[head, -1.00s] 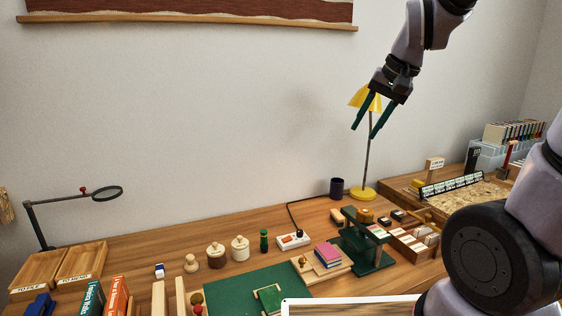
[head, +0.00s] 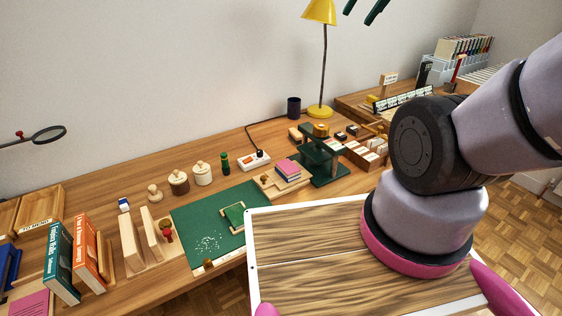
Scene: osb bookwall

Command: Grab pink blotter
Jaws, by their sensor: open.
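A pink-topped stack (head: 288,168) of flat layers lies on a small wooden board (head: 266,184) near the middle of the desk. A second pink flat thing (head: 32,303) shows at the lower left, cut by the picture edge. I cannot tell for sure which of them is the blotter. My gripper (head: 362,14) shows only its dark green fingertips at the top edge. They are apart with nothing between them, well away from both pink things. The rest of the gripper is out of view.
A yellow lamp (head: 323,60) and a dark cup (head: 294,107) stand behind the stack. A dark green stand (head: 322,160) is close on its right. A green mat (head: 195,226) lies to its left. Lidded wooden pots (head: 202,173) and upright books (head: 62,262) stand farther left.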

